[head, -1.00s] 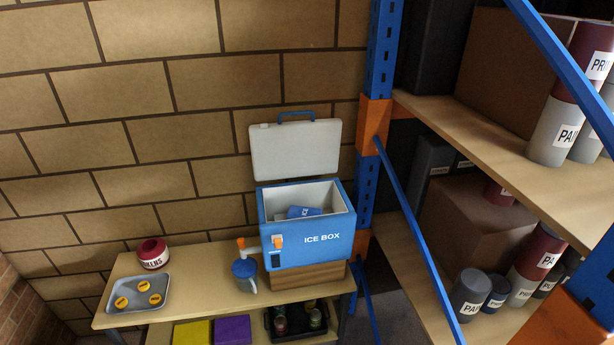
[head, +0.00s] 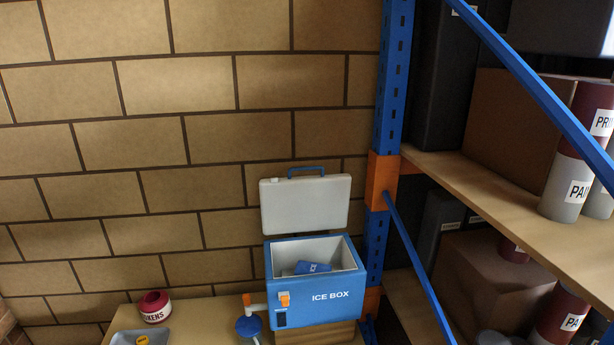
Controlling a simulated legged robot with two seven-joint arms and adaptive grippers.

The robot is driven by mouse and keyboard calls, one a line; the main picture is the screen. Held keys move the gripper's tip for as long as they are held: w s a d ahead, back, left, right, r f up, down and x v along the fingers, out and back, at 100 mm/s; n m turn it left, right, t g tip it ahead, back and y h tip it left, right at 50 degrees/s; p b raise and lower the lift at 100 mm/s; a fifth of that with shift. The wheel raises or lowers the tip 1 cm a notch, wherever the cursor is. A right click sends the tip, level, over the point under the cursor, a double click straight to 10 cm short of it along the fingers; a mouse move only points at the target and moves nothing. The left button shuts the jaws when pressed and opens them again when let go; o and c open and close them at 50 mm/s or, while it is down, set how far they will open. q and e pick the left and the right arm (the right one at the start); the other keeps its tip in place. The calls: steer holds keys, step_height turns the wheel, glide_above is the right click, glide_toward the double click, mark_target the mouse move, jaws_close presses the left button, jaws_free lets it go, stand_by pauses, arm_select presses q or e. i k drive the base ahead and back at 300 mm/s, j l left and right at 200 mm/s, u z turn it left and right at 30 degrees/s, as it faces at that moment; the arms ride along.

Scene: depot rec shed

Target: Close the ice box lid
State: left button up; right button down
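The blue ice box (head: 340,303) stands on a wooden block on the table, below and right of the picture's middle. Its lid (head: 305,205) is open and stands upright at the back, with its pale inner side toward me and a blue handle on top. A blue pack (head: 312,267) lies inside the box. An orange latch (head: 284,299) is on the front left. Neither of my grippers shows in the head view.
A red token pot (head: 154,306) and a grey tray (head: 128,337) stand on the table at the left. A blue-lidded mug (head: 249,328) is below the box's tap. A blue rack post (head: 392,90) and shelves with paint cans (head: 568,185) are close on the right.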

mark_target(289, 205)
steer(key=i+l, duration=0.1)
steer(key=i, duration=0.4)
steer(key=i+l, duration=0.15)
steer(key=i, duration=0.4)
